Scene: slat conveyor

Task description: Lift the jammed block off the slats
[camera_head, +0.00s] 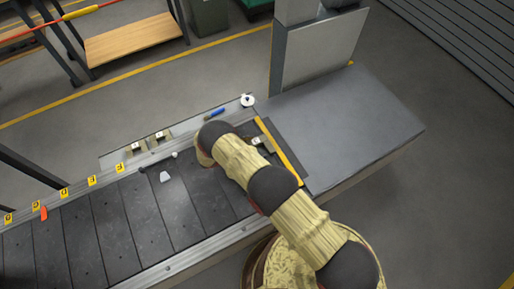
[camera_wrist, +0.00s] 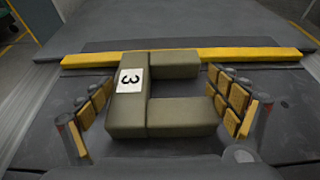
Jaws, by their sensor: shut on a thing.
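An olive-grey block (camera_wrist: 128,115) shaped like a squared C, with a white label reading 3, fills the middle of the wrist view. My gripper (camera_wrist: 158,90) has one padded finger on each side of it and is shut on it. In the head view, a part of the block (camera_head: 257,141) shows beside my arm, near the right end of the dark slats (camera_head: 108,217). My arm hides the gripper there. I cannot tell whether the block touches the slats.
A yellow bar (camera_head: 281,153) crosses just beyond the block, before a flat grey deck (camera_head: 340,125). Two similar blocks (camera_head: 136,148) (camera_head: 160,137) sit on the far side ledge. A pale piece (camera_head: 165,177) lies on the slats.

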